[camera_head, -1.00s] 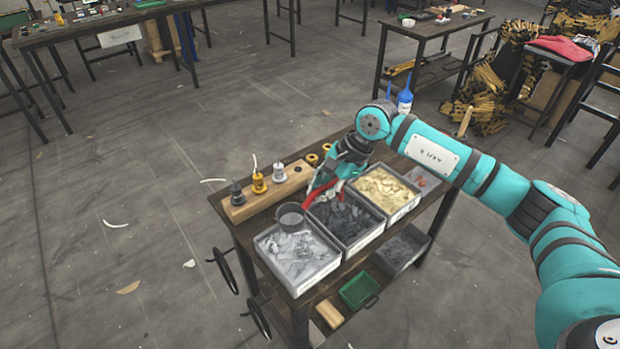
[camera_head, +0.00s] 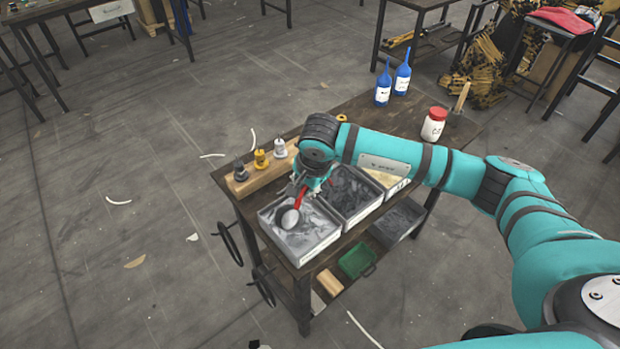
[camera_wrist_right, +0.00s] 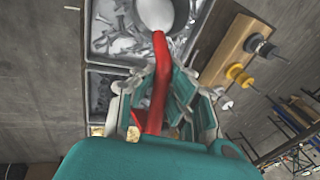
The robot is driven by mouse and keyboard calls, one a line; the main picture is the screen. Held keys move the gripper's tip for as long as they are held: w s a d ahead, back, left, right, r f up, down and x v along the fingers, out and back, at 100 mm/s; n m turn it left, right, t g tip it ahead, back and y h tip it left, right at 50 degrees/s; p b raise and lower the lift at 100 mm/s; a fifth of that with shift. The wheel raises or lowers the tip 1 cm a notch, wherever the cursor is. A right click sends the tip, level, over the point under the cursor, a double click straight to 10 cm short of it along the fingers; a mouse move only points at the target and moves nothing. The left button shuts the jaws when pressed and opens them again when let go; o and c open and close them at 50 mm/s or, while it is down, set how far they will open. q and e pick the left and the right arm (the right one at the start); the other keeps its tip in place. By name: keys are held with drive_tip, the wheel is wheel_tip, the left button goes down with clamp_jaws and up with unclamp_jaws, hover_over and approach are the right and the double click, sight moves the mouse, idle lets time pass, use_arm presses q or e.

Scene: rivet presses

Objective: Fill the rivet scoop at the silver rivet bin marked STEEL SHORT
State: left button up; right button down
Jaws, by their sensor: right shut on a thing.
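The silver rivet bin (camera_head: 318,254) is a grey tray of silver rivets at the near left end of the cart top. Its label cannot be read here. The rivet scoop (camera_head: 289,217) has a round metal bowl and a red handle. My right gripper (camera_head: 303,190) is shut on the red handle. In the right wrist view the scoop bowl (camera_wrist_right: 155,12) is over the silver rivets, and the gripper (camera_wrist_right: 155,105) is around the handle (camera_wrist_right: 160,75). Whether the bowl touches the rivets or holds any cannot be told. My left gripper is not in view.
A bin of dark rivets (camera_head: 345,190) and a bin of brass rivets (camera_head: 395,184) stand beside it, partly behind my arm. A wooden block with several spools (camera_head: 245,187) lies along the back-left edge. Blue bottles (camera_head: 402,75) and a red-lidded jar (camera_head: 433,125) stand farther right.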

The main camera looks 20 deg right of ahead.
drive_tip(key=shift+g+y, duration=0.3)
drive_tip(key=shift+y, duration=0.6)
drive_tip(key=f+b, duration=0.1)
drive_tip(key=f, duration=0.1)
drive_tip(key=d+f+b, duration=0.1)
drive_tip(key=f+b, duration=0.3)
drive_tip(key=shift+w+d+f, duration=0.1)
drive_tip(key=shift+w+d, duration=0.15)
drive_tip(key=shift+d, duration=0.1)
drive_tip(key=shift+w+d+r+m+g+y+p, duration=0.1)
drive_tip(key=shift+d+r+m+g+y+p, duration=0.25)
drive_tip(key=shift+r, duration=1.1)
drive_tip(key=shift+w+d+r+n+g+y+p, duration=0.15)
drive_tip(key=shift+r+y+p, duration=0.4)
drive_tip(key=shift+r, duration=0.9)
drive_tip(key=shift+w+d+r+m+g+y+p, duration=0.15)
drive_tip(key=shift+d+r+y+p, duration=0.35)
drive_tip(key=shift+r, duration=0.95)
drive_tip(key=shift+a, duration=0.2)
